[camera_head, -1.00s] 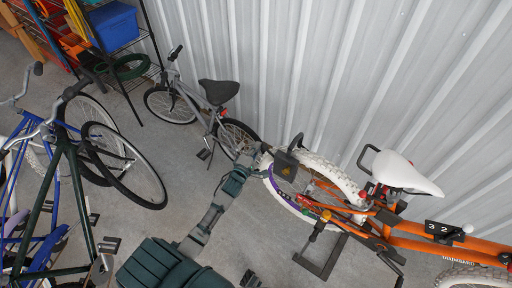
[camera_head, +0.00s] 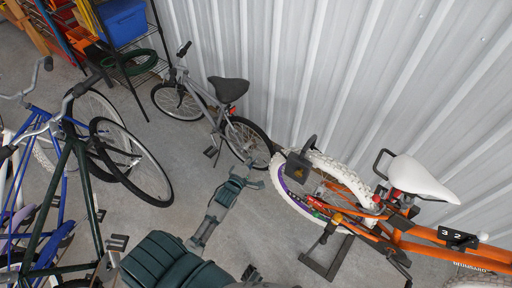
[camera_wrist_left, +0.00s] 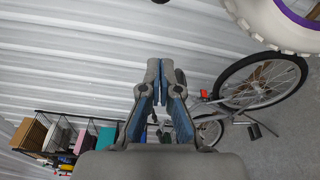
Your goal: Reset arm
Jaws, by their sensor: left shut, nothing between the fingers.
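My left gripper (camera_head: 257,172) is shut and empty, held over the concrete floor to the left of the orange bicycle's (camera_head: 430,245) white-tyred wheel. In the left wrist view its two fingers (camera_wrist_left: 160,82) meet at the tips with nothing between them. A black padlock-like box (camera_head: 297,167) with a dark loop is at the upper left edge of that wheel, apart from my gripper. My right gripper is not seen.
A grey bicycle (camera_head: 215,100) stands by the corrugated wall (camera_head: 300,60). Blue and dark green bicycles (camera_head: 70,160) crowd the left. A shelf with a blue bin (camera_head: 120,22) is at the back left. Clear floor (camera_head: 180,200) lies between.

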